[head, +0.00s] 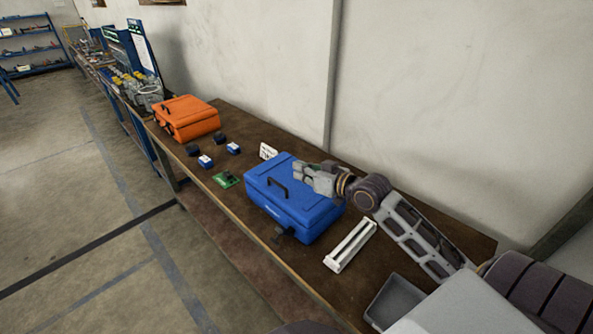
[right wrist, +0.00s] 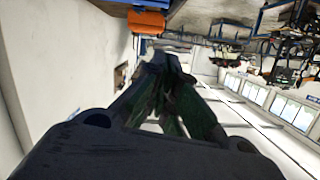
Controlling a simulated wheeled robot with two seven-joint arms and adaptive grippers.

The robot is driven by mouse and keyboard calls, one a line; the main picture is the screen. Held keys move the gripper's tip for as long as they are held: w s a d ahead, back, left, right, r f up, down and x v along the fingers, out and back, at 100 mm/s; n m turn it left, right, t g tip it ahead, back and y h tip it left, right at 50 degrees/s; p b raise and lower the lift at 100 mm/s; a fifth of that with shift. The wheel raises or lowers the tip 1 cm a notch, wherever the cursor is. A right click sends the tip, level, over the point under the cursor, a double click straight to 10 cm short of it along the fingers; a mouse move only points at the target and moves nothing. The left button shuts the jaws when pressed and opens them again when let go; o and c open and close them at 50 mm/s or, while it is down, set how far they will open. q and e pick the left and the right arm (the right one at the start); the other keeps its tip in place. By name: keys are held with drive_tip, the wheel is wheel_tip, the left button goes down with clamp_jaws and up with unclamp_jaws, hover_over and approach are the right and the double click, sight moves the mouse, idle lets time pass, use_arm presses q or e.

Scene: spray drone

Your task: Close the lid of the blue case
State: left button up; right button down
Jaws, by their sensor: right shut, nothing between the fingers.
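The blue case (head: 285,205) stands on the brown workbench with its lid down, as far as the head view shows. Its black handle (head: 278,188) lies on top, and a dark part sticks out at its front lower side. My right gripper (head: 300,171) is over the back right part of the lid, with its fingers pointing left. It is shut and empty. I cannot tell whether it touches the lid. In the right wrist view the shut fingers (right wrist: 172,68) fill the middle, and the blue case does not show. My left gripper is not in view.
An orange case (head: 187,117) stands farther along the workbench (head: 250,136). Small dark and blue blocks (head: 205,160), a green board (head: 227,180) and a white card (head: 268,151) lie between the cases. A white rail (head: 350,246) and a grey tray (head: 394,300) are nearer. A wall runs behind.

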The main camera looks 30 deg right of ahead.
drive_tip(key=shift+s+d+r, duration=0.15)
drive_tip(key=shift+s, duration=0.4)
idle(0.5)
